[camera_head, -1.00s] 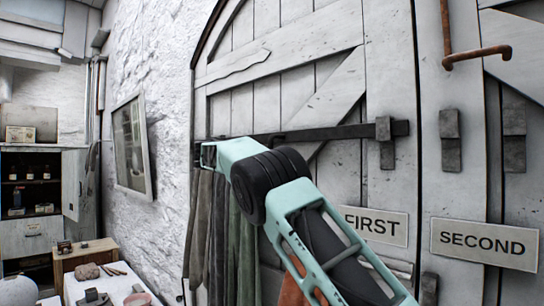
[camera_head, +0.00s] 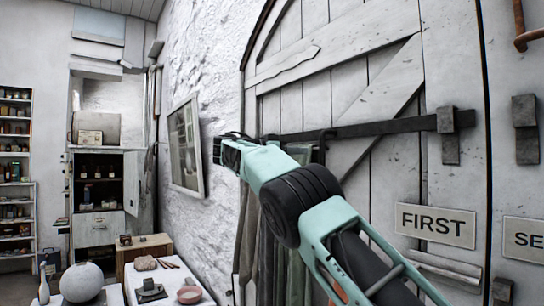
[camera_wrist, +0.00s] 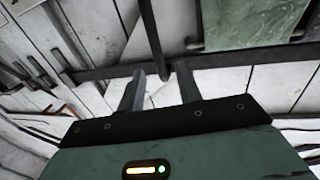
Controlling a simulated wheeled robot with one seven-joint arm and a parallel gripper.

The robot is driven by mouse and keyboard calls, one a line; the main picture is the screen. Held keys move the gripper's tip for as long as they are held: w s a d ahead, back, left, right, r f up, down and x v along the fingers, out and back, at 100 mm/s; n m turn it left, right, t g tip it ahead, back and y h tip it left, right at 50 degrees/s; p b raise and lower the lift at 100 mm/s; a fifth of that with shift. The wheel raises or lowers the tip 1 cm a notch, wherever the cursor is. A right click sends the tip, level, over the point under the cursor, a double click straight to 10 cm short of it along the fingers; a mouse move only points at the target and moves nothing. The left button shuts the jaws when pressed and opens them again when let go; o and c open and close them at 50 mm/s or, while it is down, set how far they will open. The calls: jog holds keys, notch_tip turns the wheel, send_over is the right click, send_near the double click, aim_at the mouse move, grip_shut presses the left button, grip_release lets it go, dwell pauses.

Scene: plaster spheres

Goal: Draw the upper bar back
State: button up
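The upper bar (camera_head: 390,127) is a long dark bar lying across the pale plank door, passing behind a block-shaped bracket (camera_head: 447,135) near its right end. In the wrist view the bar (camera_wrist: 230,61) crosses ahead of my gripper (camera_wrist: 163,82), whose two fingers are spread apart. A dark rod (camera_wrist: 150,30) comes down between the fingertips; contact cannot be told.
A FIRST plate (camera_head: 436,225) is on the door, and a partly cut-off plate (camera_head: 524,238) is to its right. Dark cloths (camera_head: 262,245) hang below my arm. A framed panel (camera_head: 186,145) is on the wall. A table (camera_head: 115,294) with a sphere (camera_head: 82,282) stands lower left.

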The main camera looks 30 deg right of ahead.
jog(key=w+a+p, duration=0.1)
jog(key=a, duration=0.7)
